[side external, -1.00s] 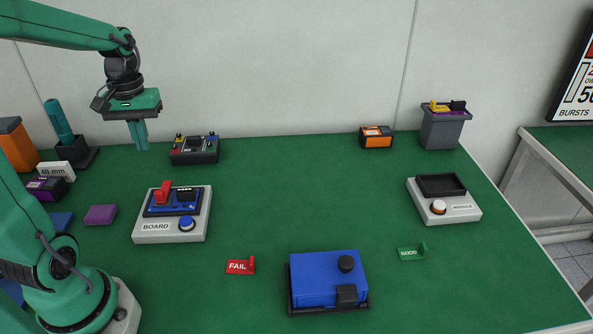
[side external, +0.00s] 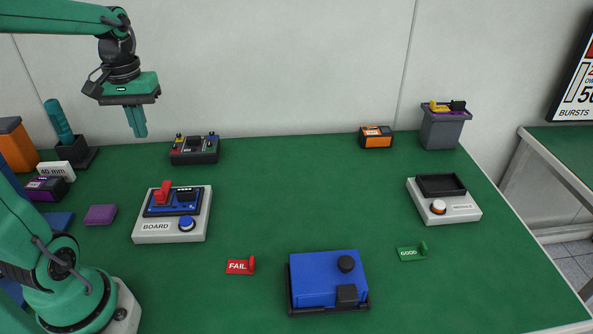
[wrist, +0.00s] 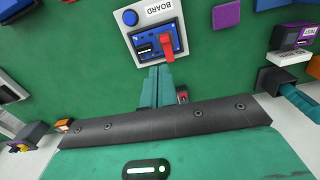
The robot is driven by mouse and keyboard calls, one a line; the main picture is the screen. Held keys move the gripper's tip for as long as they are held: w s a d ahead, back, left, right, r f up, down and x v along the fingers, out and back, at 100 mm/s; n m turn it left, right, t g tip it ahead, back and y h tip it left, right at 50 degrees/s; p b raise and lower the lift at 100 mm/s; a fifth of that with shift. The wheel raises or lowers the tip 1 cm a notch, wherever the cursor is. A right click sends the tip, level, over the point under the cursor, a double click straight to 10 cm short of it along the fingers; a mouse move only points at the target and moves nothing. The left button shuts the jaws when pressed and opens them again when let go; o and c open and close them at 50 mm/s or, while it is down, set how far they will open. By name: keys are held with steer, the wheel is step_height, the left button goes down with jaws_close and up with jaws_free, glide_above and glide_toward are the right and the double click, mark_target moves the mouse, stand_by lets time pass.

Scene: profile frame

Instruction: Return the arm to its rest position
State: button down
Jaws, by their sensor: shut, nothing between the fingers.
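My gripper (side external: 137,123) is in the upper left of the side view, raised well above the green table (side external: 300,200). Its teal fingers are together with nothing between them, pointing down. The fingers also show in the wrist view (wrist: 156,86), closed and empty. In the side view the gripper hangs above and behind the board fixture (side external: 150,232), a white base with a blue board, a red lever and a blue button. The fixture also shows near the top of the wrist view (wrist: 128,40).
A dark control box (side external: 195,150) stands behind the fixture. A blue box (side external: 315,280) with a black knob is at the front, between a red FAIL tag (side external: 238,267) and a green GOOD tag (side external: 410,254). A white module base (side external: 455,213) is at right. The table's middle is clear.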

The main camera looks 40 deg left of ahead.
steer(key=s+d+m+t, duration=0.4)
steer(key=d+m, duration=0.4)
steer(key=d, duration=0.5)
steer(key=shift+d+r+t, duration=0.3)
steer(key=shift+d+t, duration=0.1)
steer(key=shift+t, duration=0.4)
